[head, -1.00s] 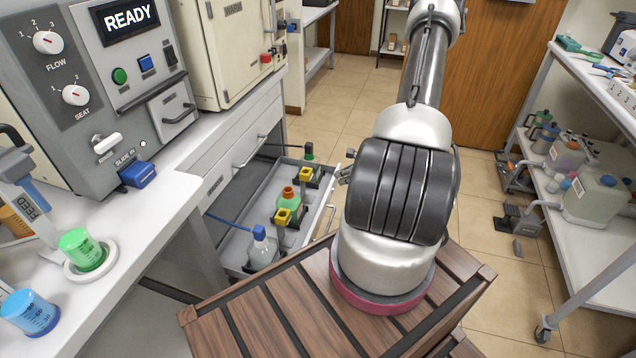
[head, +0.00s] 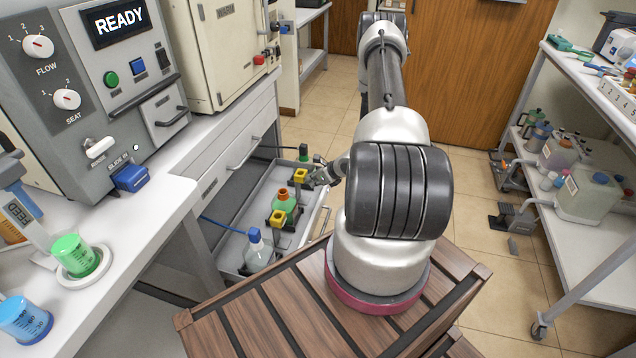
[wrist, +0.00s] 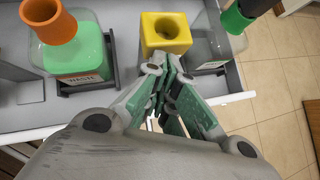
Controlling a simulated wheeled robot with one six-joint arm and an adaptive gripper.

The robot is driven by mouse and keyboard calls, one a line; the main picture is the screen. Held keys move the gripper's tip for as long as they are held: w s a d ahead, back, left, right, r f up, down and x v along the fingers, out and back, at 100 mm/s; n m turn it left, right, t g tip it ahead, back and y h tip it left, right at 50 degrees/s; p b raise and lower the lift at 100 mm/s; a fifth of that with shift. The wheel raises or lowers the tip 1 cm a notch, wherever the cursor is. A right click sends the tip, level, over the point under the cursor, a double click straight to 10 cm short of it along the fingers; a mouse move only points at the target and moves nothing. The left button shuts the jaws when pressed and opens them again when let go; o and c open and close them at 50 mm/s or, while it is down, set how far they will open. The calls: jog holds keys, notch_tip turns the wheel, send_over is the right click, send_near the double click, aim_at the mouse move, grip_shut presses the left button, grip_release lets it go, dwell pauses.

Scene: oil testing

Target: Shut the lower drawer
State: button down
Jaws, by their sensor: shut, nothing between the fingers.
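The lower drawer (head: 232,258) is pulled out below the bench on the left and holds several bottles. In the wrist view its pale front edge (wrist: 30,134) runs across the picture beneath the bottles. My gripper (head: 328,173) is at the drawer's right side, partly hidden by my arm. In the wrist view my gripper (wrist: 165,75) is shut and empty, its fingertips over the drawer edge just in front of a yellow square piece (wrist: 166,33). I cannot tell whether it touches the drawer. The drawer's handle (head: 322,222) shows partly beside my arm.
In the drawer are a green waste bottle with an orange neck (head: 284,205) and a clear bottle with a blue cap (head: 258,248). The upper drawer (head: 235,150) looks shut. A shelf cart (head: 585,230) stands at the right.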

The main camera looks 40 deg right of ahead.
dwell(0.3)
jog(key=w+a, duration=1.1)
jog(key=w, duration=0.3)
jog(key=shift+w, duration=0.2)
jog(key=shift+a, duration=0.1)
